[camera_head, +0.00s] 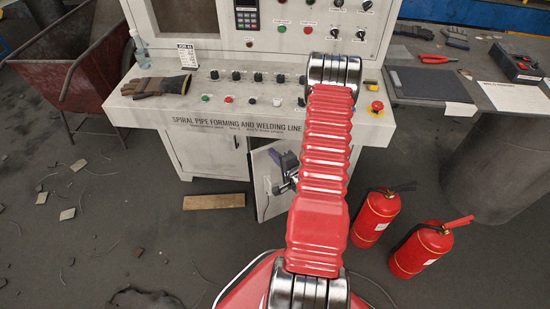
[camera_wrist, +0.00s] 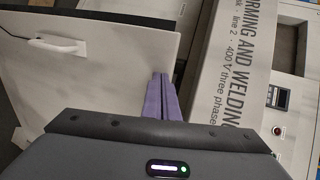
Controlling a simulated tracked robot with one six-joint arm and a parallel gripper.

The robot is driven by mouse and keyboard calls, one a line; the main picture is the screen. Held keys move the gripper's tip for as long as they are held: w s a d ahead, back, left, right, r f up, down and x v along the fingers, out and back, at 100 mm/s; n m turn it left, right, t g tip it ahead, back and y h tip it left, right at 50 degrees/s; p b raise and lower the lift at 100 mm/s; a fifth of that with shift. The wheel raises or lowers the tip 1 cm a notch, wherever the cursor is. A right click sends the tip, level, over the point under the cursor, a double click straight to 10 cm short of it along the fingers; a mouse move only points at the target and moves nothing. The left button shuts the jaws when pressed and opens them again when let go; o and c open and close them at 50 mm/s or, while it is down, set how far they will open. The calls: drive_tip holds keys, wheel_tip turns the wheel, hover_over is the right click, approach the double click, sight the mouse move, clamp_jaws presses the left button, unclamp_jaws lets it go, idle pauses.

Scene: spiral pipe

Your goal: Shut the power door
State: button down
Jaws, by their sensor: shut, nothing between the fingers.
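The power door (camera_head: 262,185) is a pale panel low on the front of the console, and it stands ajar. In the wrist view the door (camera_wrist: 100,75) fills the upper left, with a white bar handle (camera_wrist: 62,45) on its face. My gripper (camera_head: 276,157) is in front of the cabinet at the door, partly hidden by my red arm. In the wrist view its purple fingers (camera_wrist: 164,82) are together and empty, beside the door panel and away from the handle. I cannot tell whether they touch the door.
The console (camera_head: 180,112) overhangs the cabinet, with buttons and work gloves (camera_head: 157,86) on top. Two fire extinguishers (camera_head: 375,217) (camera_head: 425,248) stand right of my arm. A wooden board (camera_head: 214,201) lies on the floor at left. A red cart (camera_head: 70,70) is far left.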

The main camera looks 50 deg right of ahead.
sight(268, 148)
drive_tip(key=w, duration=0.2)
drive_tip(key=w+d, duration=0.1)
drive_tip(key=w, duration=0.1)
drive_tip(key=shift+w+d, duration=0.15)
drive_tip(key=shift+w, duration=0.2)
drive_tip(key=shift+s, duration=0.1)
drive_tip(key=shift+s+a, duration=0.35)
drive_tip(key=a+f+v, duration=0.1)
drive_tip(key=a+v, duration=0.1)
drive_tip(key=v, duration=1)
drive_tip(key=shift+s+a, duration=0.1)
drive_tip(key=shift+a, duration=0.05)
